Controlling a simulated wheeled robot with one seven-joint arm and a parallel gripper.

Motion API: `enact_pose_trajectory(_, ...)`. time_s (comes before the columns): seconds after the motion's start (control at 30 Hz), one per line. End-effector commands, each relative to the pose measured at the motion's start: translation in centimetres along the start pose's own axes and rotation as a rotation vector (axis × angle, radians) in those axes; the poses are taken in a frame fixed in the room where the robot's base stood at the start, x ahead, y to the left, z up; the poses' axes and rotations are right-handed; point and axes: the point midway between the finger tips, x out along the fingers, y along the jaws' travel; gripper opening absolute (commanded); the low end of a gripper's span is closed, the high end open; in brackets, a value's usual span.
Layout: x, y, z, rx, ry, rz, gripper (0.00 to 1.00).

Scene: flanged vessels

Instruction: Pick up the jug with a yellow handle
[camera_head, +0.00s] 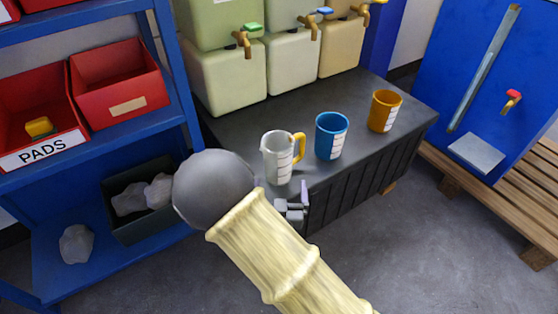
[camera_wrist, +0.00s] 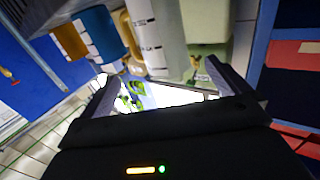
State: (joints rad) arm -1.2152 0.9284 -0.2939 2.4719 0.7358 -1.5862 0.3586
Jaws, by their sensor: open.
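The white jug (camera_head: 277,158) with a yellow handle (camera_head: 298,147) stands upright on the dark counter, nearest my arm, its handle facing right in the head view. In the wrist view the white jug (camera_wrist: 158,35) is at the top centre with its yellow handle (camera_wrist: 129,38) on its left side. My gripper (camera_head: 296,204) is just in front of the counter edge, close to the jug. In the wrist view its two fingers (camera_wrist: 165,82) are spread apart with nothing between them, and the jug is beyond them. My arm hides part of the gripper in the head view.
A blue cup (camera_head: 331,137) and an orange cup (camera_head: 384,111) stand right of the jug on the counter (camera_head: 228,133). Tanks with taps (camera_head: 243,40) stand behind. A blue shelf (camera_head: 99,144) with red bins is at left. A wooden bench (camera_head: 490,190) is at right.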

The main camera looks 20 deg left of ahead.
Motion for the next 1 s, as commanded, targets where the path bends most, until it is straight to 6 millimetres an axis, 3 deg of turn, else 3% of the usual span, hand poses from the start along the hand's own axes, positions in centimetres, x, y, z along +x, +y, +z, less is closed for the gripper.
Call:
enact_pose_trajectory(0.4,7.2,0.0,0.1,0.0,0.003,0.001,1.0)
enact_pose_trajectory(0.87,8.2,-0.1,0.0,0.0,0.0,-0.001,1.0)
enact_pose_trajectory(1.0,9.6,-0.4,0.0,0.001,0.003,-0.001,1.0)
